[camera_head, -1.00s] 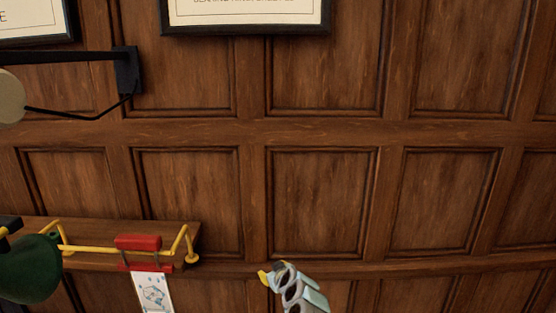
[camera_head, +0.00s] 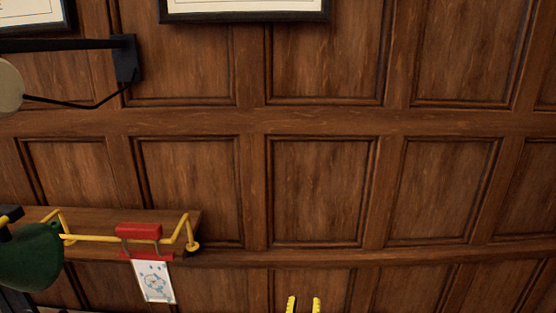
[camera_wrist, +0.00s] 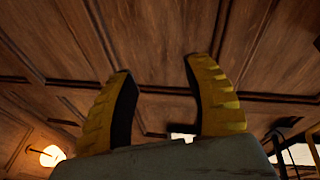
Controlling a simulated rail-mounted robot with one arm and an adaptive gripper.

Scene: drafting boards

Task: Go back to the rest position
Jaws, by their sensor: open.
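My gripper (camera_head: 303,304) shows at the bottom edge of the head view, just right of the middle, as two yellow fingertips standing apart. The rest of it is below the frame. In the wrist view my gripper (camera_wrist: 160,95) has its two yellow ridged fingers with dark inner pads spread wide, with nothing between them. It points up toward wooden panelling.
A panelled wall (camera_head: 320,190) fills the head view. At lower left, a yellow rail (camera_head: 100,239) with a red clip (camera_head: 138,230) holds a small drawing (camera_head: 154,282). A green lamp shade (camera_head: 30,258) and a black wall bracket (camera_head: 126,60) are at left. A lit lamp (camera_wrist: 52,156) shows in the wrist view.

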